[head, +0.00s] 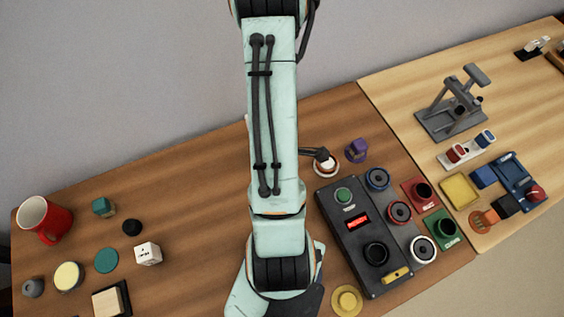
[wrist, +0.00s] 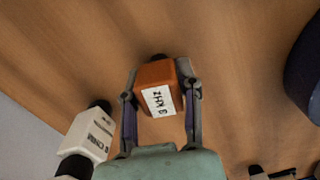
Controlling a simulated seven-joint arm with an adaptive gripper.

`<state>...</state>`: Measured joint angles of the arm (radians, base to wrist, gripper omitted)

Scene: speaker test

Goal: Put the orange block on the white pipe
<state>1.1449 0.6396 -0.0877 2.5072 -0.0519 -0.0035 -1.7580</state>
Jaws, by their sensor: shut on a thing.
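The orange block (wrist: 157,76) bears a white label with handwriting that ends in "kHz". My gripper (wrist: 159,105) is shut on it, one finger on each side, in the wrist view. Wood surface shows around the block; I cannot tell the height above it. A white piece (wrist: 88,132) with black ends and a handwritten label lies left of my gripper, apart from the block. I cannot tell whether this piece is the white pipe. In the head view my arm hides the block and my fingertips, and I cannot make out a white pipe there.
A dark control box (head: 365,240) with buttons stands right of my arm. A red mug (head: 45,218), a white cube (head: 148,253) and several small pieces stand at left. A grey stand (head: 451,112) is at the back right. Bare wood lies left of my arm.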

